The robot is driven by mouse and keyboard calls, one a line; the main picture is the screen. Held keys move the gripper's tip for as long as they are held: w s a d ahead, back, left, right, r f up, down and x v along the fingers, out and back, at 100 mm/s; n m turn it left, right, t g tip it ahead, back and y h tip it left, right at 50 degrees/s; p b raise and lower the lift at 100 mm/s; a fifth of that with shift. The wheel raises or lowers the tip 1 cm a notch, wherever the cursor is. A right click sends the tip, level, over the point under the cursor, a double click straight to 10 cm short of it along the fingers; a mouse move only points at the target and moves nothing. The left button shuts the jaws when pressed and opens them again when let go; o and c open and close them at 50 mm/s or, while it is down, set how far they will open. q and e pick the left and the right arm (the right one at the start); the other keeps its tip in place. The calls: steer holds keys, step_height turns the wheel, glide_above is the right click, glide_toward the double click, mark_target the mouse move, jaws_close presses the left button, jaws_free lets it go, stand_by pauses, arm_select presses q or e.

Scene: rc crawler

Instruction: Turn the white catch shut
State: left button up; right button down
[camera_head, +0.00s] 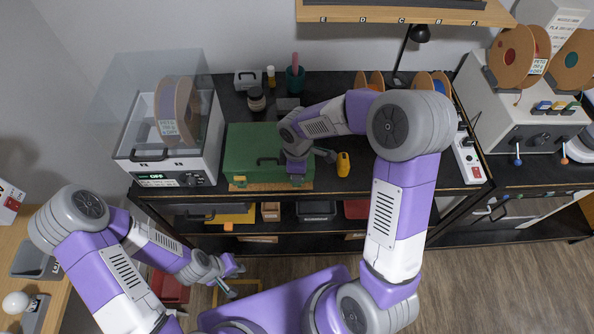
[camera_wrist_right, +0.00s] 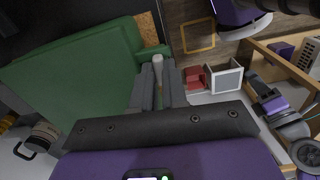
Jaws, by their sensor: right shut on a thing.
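A closed green case (camera_head: 247,142) sits on the dark workbench, and it also shows in the right wrist view (camera_wrist_right: 75,70). My right gripper (camera_head: 297,178) is at the right part of the case's front edge. In the right wrist view, its grey fingers (camera_wrist_right: 159,88) are shut on a pale lever, which looks like the white catch (camera_wrist_right: 157,63). The fingers cover most of the catch, so I cannot tell its exact angle. My left gripper (camera_head: 234,277) is open and empty, low in front of the bench.
A filament dryer with a clear raised lid (camera_head: 140,165) stands left of the case. Jars and a dark cup (camera_head: 296,80) stand behind. A power strip (camera_head: 468,160) edges the bench's right side.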

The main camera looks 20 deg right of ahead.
steer(key=shift+n, duration=0.5)
steer(key=c, duration=1.2)
jaws_free()
steer(key=shift+o, duration=0.2)
steer(key=shift+r, duration=0.2)
steer(key=shift+w+r+p, duration=0.1)
steer(key=shift+r+p, duration=0.4)
steer(key=shift+p, duration=0.1)
steer(key=r+p, duration=0.2)
steer(key=r, duration=0.1)
steer(key=r+p, duration=0.3)
steer(key=shift+s+a+r, duration=0.1)
steer(key=shift+s+r, duration=0.1)
steer(key=shift+r, duration=0.15)
